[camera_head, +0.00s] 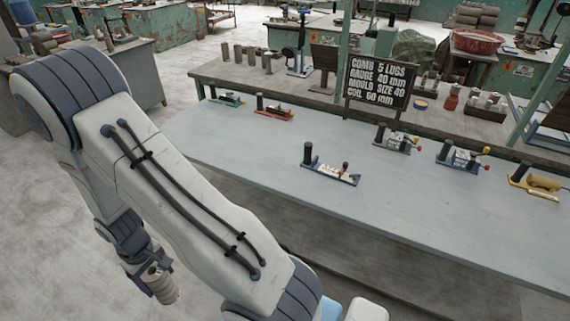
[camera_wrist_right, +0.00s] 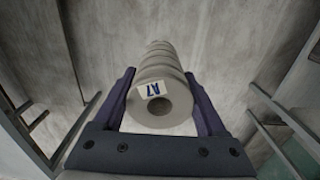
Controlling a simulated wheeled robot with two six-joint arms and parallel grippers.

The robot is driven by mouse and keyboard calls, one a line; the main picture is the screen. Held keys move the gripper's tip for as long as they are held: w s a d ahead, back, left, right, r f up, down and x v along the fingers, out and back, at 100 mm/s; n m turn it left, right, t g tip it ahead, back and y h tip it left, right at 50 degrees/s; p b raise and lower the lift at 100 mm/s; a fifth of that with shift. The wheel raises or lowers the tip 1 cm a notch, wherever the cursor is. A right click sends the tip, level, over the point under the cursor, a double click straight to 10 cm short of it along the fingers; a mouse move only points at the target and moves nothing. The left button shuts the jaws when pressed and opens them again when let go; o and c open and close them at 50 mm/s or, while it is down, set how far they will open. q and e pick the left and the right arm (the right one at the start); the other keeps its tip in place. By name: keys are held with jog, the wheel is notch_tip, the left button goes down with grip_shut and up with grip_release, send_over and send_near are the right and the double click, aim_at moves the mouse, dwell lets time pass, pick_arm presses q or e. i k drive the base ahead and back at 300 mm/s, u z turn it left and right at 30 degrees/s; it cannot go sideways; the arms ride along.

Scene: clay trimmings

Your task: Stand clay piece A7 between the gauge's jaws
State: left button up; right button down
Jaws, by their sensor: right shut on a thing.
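Clay piece A7 (camera_wrist_right: 161,102) is a grey, ribbed, ring-ended cylinder with a white label reading A7. My right gripper (camera_wrist_right: 162,112) is shut on it, one purple finger on each side. In the head view the right gripper (camera_head: 140,262) hangs at the left, with the clay piece (camera_head: 161,284) tilted, over the floor and away from the table. A gauge-like device (camera_head: 331,174) with a blue base and a dark upright post stands alone mid-table. Several similar devices stand behind it; I cannot tell which is the task's gauge. My left gripper is not in view.
The grey table (camera_head: 420,210) has free room in front. Along its back stand green (camera_head: 228,99), red (camera_head: 273,107), grey (camera_head: 397,141), blue (camera_head: 463,156) and yellow (camera_head: 535,184) devices. A sign (camera_head: 377,82) reads comb 5 lugs, gauge 40 mm, mould size 40, coil 50 mm.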

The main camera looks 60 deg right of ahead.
aim_at(323, 167)
jog(key=u, duration=0.05)
jog(key=i, duration=1.4)
jog(key=z, duration=2.65)
